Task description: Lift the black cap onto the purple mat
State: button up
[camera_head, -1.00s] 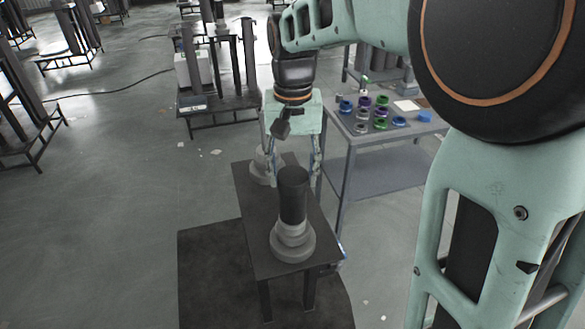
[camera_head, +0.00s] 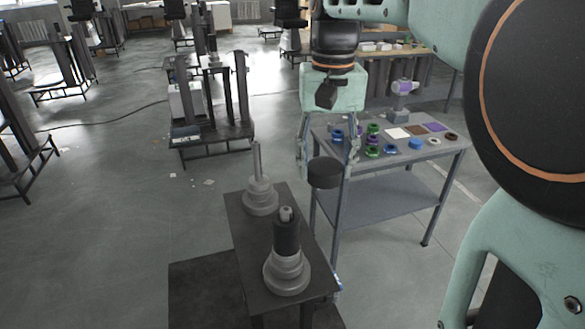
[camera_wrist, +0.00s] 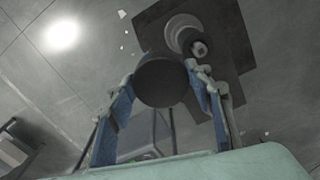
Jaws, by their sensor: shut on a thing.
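My gripper (camera_head: 325,165) is shut on the black cap (camera_head: 324,174), a short dark cylinder, and holds it in the air between the dark stand and the grey table. In the wrist view the round cap (camera_wrist: 161,82) sits between the two blue-padded fingers.
A second column (camera_head: 260,190) with a thin rod stands behind the near one. Several coloured rings (camera_head: 372,140) sit on the table's left side.

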jog(key=d+r, duration=0.3)
jog(key=d, duration=0.3)
jog(key=shift+s+d+r, duration=0.15)
jog(key=shift+s+d, duration=0.1)
jog(key=shift+d, duration=0.1)
jog(key=shift+r+p, duration=0.5)
jog(key=shift+p, duration=0.1)
notch_tip(320, 180, up, 5)
jog(key=p, duration=0.4)
jog(key=shift+f+p, duration=0.1)
jog(key=shift+p, duration=0.2)
dwell(0.4)
jog(key=shift+f, duration=0.1)
